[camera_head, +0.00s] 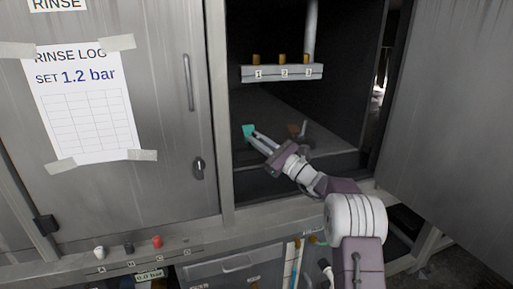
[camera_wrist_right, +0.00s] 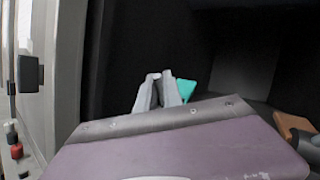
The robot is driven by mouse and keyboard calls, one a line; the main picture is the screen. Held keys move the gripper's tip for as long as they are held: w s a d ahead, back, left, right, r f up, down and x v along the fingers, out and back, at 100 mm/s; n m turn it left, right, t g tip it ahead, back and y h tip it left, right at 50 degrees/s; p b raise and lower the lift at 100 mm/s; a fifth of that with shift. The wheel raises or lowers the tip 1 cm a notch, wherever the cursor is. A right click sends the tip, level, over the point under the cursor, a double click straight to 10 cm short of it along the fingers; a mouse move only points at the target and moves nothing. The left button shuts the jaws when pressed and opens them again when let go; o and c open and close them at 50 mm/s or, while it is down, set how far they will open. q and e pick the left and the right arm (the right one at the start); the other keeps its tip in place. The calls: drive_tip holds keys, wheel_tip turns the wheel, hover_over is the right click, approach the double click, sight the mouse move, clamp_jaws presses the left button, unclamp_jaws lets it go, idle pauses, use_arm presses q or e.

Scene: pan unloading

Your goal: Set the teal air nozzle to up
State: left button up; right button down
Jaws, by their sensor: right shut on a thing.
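The teal air nozzle (camera_head: 248,131) is a small teal piece inside the open cabinet, low and near its left side. My right gripper (camera_head: 256,138) reaches into the cabinet from the lower right, with its fingertips at the nozzle. In the right wrist view the fingers (camera_wrist_right: 161,88) are close together, and the teal nozzle (camera_wrist_right: 186,90) shows just right of them. The gripper is shut on the nozzle; the fingers and the gripper's body hide part of it. I cannot tell which way the nozzle points. My left gripper is not in view.
An orange-brown piece (camera_head: 293,130) sits right of the gripper. A numbered bar (camera_head: 283,73) with brass pieces hangs above. The left cabinet door (camera_head: 120,190) is closed; an open door panel (camera_head: 455,130) stands at right. Small coloured knobs (camera_head: 157,242) line the front ledge.

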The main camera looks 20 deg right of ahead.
drive_tip(key=c, duration=1.5)
unclamp_jaws()
drive_tip(key=v, duration=0.9)
drive_tip(key=shift+p, duration=0.35)
drive_tip(key=shift+f, duration=0.1)
